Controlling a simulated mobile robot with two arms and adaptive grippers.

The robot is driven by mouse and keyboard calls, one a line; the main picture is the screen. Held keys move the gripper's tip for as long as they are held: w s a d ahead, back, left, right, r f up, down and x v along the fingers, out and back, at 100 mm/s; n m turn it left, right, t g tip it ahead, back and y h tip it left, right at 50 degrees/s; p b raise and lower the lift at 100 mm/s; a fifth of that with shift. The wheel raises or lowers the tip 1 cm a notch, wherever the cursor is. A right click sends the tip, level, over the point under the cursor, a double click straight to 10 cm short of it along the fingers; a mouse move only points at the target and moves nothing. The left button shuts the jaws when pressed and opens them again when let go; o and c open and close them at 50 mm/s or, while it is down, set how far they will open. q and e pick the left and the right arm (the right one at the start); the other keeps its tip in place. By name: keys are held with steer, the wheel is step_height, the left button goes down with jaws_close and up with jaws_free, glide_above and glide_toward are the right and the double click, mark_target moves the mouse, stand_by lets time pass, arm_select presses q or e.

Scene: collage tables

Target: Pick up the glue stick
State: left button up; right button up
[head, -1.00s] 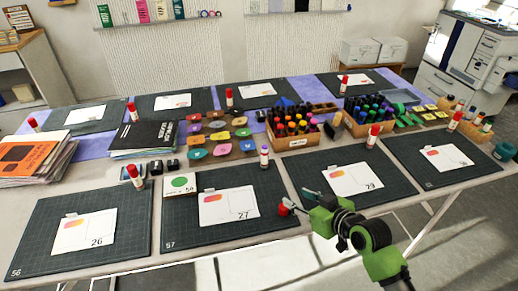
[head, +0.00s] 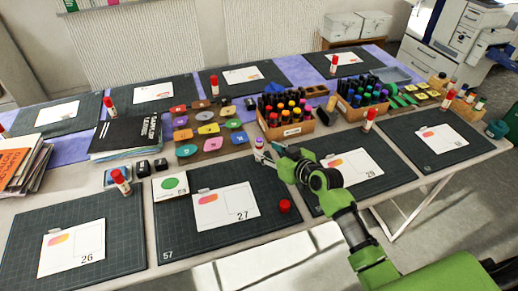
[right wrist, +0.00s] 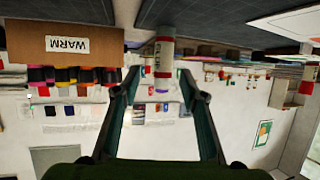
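A loose red cap (head: 284,206) sits on that mat's right side. My right gripper (head: 268,156) is at the uncapped stick's right side. In the right wrist view, which is upside down, the glue stick (right wrist: 163,57) stands between the spread fingers of the right gripper (right wrist: 158,82), with a gap on each side. The right gripper looks open and not closed on it. My left gripper is out of view.
A wooden box of warm-coloured bottles (head: 291,131) stands close behind the right gripper; its WARM label (right wrist: 68,44) shows in the wrist view. Colored pads (head: 207,129) lie left of it. Red-capped glue sticks (head: 121,182) stand at other mats. Mat 57 (head: 200,249) has bare room in front.

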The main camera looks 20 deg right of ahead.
mark_target(262, 149)
steer(key=shift+w+a+f, duration=0.1)
steer(key=shift+w+a, duration=0.05)
steer(key=shift+w, duration=0.2)
steer(key=x, duration=0.3)
steer(key=shift+w+a+p, duration=0.1)
steer(key=shift+a+p, duration=0.1)
steer(key=shift+p, duration=0.1)
steer(key=shift+w+a+f, duration=0.15)
steer(key=shift+w+f, duration=0.1)
steer(key=shift+w, duration=0.05)
steer(key=shift+w+f, duration=0.1)
steer(key=shift+w, duration=0.1)
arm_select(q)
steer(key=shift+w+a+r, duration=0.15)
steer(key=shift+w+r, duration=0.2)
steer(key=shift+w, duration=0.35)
arm_select(e)
jaws_close()
